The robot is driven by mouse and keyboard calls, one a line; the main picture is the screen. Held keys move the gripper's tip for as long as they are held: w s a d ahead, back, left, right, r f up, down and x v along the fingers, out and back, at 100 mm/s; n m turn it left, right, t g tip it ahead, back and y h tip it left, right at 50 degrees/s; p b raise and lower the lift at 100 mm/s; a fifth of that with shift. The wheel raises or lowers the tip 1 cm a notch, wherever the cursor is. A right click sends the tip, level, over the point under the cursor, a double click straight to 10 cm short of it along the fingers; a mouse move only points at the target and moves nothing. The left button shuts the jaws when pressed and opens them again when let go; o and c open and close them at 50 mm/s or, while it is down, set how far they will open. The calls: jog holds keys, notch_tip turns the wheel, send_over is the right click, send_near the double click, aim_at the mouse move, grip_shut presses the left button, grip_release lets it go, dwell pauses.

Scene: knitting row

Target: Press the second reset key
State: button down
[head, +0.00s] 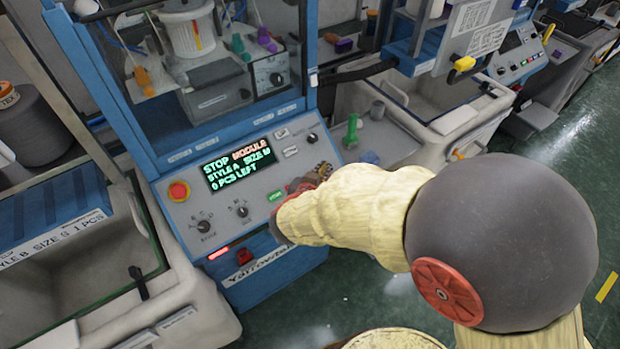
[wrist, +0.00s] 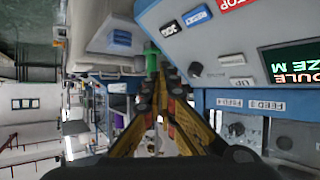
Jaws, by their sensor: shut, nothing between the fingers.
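The control panel (head: 225,163) of a blue and grey knitting machine stands in front of me. Its display (head: 239,163) reads STOP, MODULE, STYLE A, SIZE M, 0 PCS LEFT. A lit green key (head: 275,196) is left of my gripper. My gripper (head: 318,173) is shut and empty over the panel's right end, which it partly hides. In the wrist view a blue key (wrist: 197,15) and a black-and-white key (wrist: 170,28) show ahead of the fingers.
A red round stop button (head: 178,191) and two dials, left (head: 203,226) and right (head: 242,211), are on the panel. A green upright object (head: 351,130) stands on a grey surface just beyond my gripper. Other machines line the row; green floor is open at right.

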jog(key=w+f+b, duration=0.1)
jog(key=b, duration=0.1)
jog(key=w+a+f+b, duration=0.1)
jog(key=f+b, duration=0.1)
jog(key=w+a+f+b, duration=0.1)
jog(key=f+b, duration=0.1)
jog(key=shift+w+a+f, duration=0.25)
jog(key=shift+w+f, duration=0.1)
jog(key=shift+f, duration=0.05)
jog(key=shift+w+a+f, duration=0.15)
jog(key=shift+w+f, duration=0.1)
jog(key=shift+f, duration=0.1)
jog(key=shift+w+f, duration=0.1)
jog(key=shift+f, duration=0.05)
dwell(0.9)
jog(key=shift+w+a+f+p, duration=0.1)
jog(key=shift+a+f+p, duration=0.05)
jog(key=shift+p, duration=0.15)
jog(key=shift+w+a+f, duration=0.1)
jog(key=shift+w+f, duration=0.05)
jog(key=shift+f, duration=0.2)
dwell(0.7)
jog(key=shift+r, duration=0.1)
jog(key=shift+s+d+r+p, duration=0.25)
jog(key=shift+s+r+p, duration=0.25)
jog(key=shift+p, duration=0.5)
jog(key=shift+w+r, duration=0.1)
jog(key=shift+r, duration=0.05)
